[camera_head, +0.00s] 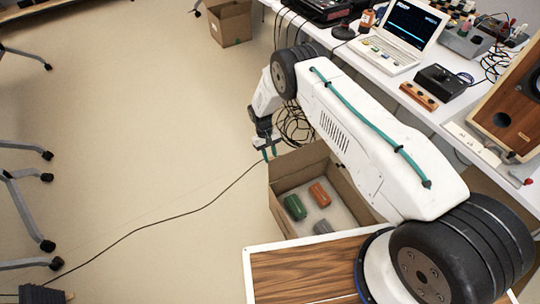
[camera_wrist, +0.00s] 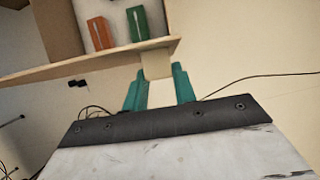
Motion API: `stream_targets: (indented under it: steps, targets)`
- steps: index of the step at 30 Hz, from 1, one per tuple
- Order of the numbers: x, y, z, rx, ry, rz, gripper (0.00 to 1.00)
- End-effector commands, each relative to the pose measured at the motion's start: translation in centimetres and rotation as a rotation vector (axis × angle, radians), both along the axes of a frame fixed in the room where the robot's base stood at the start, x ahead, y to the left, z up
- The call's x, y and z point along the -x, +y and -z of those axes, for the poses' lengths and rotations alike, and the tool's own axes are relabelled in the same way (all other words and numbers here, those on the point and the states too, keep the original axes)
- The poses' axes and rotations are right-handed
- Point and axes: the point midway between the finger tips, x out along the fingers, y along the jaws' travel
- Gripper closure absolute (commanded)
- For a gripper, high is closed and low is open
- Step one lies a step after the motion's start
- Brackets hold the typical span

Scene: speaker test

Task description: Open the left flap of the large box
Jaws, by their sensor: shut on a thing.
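The large brown cardboard box (camera_head: 302,164) stands open-topped on the floor, partly behind my arm in the head view. A green block (camera_head: 295,207), an orange block (camera_head: 320,195) and a grey block (camera_head: 323,227) are inside it. My gripper (camera_head: 269,153) is at the box's far left corner. In the wrist view, the teal fingers of my gripper (camera_wrist: 158,88) are closed around a tan cardboard piece (camera_wrist: 157,64) at the box's edge (camera_wrist: 85,64). I cannot tell for certain which flap this piece belongs to. The box's right side is partly hidden by my arm.
A white table (camera_head: 395,78) on the right holds a laptop (camera_head: 405,35), a black device (camera_head: 443,82) and a wooden speaker (camera_head: 512,110). Loose cables (camera_head: 294,124) lie behind the box, and one cable crosses the floor. A smaller box (camera_head: 230,25) stands farther back. The left floor is mostly clear.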

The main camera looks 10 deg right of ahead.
Motion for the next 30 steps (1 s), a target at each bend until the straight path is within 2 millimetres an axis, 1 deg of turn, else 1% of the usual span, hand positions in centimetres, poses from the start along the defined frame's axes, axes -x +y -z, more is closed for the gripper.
stream_targets:
  steps: [1, 6, 7, 9, 17, 20, 30]
  targets:
    - [0.6, 0.0, 0.5, 0.002, 0.009, -0.001, 1.0]
    - [0.6, 0.0, 0.5, 0.002, 0.009, -0.001, 1.0]
    - [0.6, 0.0, 0.5, 0.002, 0.009, -0.001, 0.68]
    - [0.6, 0.0, 0.5, 0.002, 0.009, -0.001, 0.51]
    - [0.2, 0.0, 0.2, 0.001, 0.005, 0.001, 0.51]
    - [-0.1, 0.1, -0.5, 0.0, 0.003, 0.001, 0.51]
    - [-2.1, 0.9, -5.5, 0.0, 0.004, -0.001, 0.51]
